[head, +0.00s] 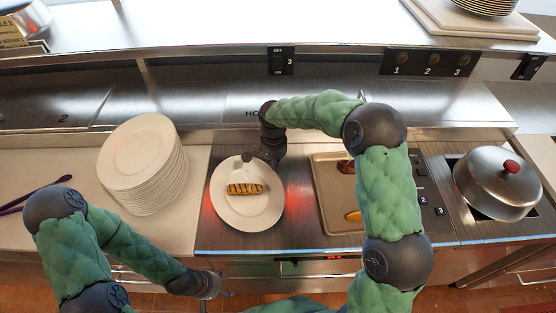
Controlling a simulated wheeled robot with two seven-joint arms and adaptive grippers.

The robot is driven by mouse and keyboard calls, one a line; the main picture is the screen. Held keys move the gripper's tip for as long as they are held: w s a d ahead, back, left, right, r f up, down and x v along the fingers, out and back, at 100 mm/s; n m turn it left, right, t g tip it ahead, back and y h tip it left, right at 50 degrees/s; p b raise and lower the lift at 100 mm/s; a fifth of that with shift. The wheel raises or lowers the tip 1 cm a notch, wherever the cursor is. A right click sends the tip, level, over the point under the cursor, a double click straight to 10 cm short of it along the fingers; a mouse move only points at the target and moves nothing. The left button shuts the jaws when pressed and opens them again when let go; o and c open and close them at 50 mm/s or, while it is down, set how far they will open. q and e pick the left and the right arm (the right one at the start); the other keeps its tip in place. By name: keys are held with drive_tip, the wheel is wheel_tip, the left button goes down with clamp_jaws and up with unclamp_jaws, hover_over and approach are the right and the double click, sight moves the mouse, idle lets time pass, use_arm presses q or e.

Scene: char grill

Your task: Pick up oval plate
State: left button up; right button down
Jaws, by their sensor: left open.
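A white oval plate (238,215) lies on the dark counter in the middle of the head view. A grilled piece of food with dark stripes (244,189) rests on it. My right gripper (250,158) reaches over from the right and points down at the plate's far edge. Its fingers are small and dark here, and I cannot tell whether they are open or shut. My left gripper (222,293) is open and empty, low in front of the counter's front edge, nearer to me than the plate and apart from it.
A tall stack of white plates (143,165) stands left of the plate. A tan tray (334,219) with food lies to the right, partly hidden by my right arm. A steel dome lid with a red knob (496,183) is farther right. Purple tongs (36,196) lie at far left. A steel shelf (200,75) runs behind.

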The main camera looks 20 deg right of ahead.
drive_tip(key=shift+s+a, duration=0.95)
drive_tip(key=shift+a, duration=0.05)
drive_tip(key=shift+r, duration=0.1)
